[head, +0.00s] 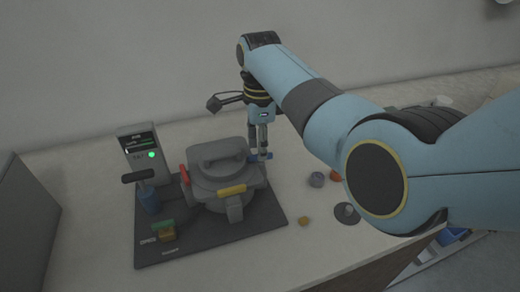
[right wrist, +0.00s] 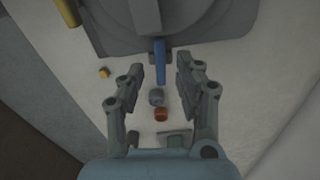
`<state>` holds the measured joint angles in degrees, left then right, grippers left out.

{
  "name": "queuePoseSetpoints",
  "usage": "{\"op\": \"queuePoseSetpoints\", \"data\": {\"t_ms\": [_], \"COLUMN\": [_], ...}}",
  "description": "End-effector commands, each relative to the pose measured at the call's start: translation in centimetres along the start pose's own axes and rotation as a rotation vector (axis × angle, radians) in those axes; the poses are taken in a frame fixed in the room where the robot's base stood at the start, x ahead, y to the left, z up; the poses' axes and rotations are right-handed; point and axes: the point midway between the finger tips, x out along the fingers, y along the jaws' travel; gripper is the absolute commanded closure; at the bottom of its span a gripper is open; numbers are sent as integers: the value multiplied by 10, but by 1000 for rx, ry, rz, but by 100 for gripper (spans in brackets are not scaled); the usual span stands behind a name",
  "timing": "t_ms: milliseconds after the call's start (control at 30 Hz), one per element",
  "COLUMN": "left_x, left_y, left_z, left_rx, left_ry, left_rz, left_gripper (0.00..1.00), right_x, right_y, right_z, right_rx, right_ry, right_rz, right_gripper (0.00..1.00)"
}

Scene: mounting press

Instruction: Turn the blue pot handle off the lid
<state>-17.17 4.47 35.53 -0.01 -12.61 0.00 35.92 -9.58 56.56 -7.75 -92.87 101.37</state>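The grey pot (head: 213,189) with its lid (head: 205,172) stands on a dark base plate (head: 250,227). The blue handle (head: 268,157) sticks out at the pot's far right side, partly hidden by my right gripper (head: 259,153). In the right wrist view the blue handle (right wrist: 160,62) points from the pot's rim towards the palm. It lies between the fingertips of my right gripper (right wrist: 160,72), with a visible gap on both sides. The right gripper is open and points down. A red handle (head: 184,174) and a yellow handle (head: 232,190) also sit around the lid. My left gripper is out of view.
A grey control box (head: 140,150) with a green light and a blue pump-like part (head: 149,197) stand left of the pot. A grey-purple piece (head: 316,180), an orange piece (head: 336,175), a dark disc (head: 347,212) and a small yellow piece (head: 303,221) lie to its right.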

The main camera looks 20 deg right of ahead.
Motion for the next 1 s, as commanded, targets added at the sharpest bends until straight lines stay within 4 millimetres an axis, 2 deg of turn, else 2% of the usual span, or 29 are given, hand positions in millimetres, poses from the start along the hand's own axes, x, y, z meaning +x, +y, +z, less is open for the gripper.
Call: {"op": "queuePoseSetpoints", "data": {"t_ms": [100,200,467,733,1000], "left_x": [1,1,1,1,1], "left_y": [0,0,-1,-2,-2], "left_z": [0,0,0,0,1], "left_rx": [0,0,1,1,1], "left_ry": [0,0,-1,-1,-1], "left_rz": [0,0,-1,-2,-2], "left_gripper": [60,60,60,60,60], "right_x": [14,19,21,20,20], "right_y": [0,0,0,0,0], "right_z": [0,0,0,0,0], "right_rx": [0,0,-1,-1,-3], "right_ry": [1,0,0,0,0], "right_rz": [0,-1,-2,-2,-2], "right_gripper": [65,65,65,98,100]}}
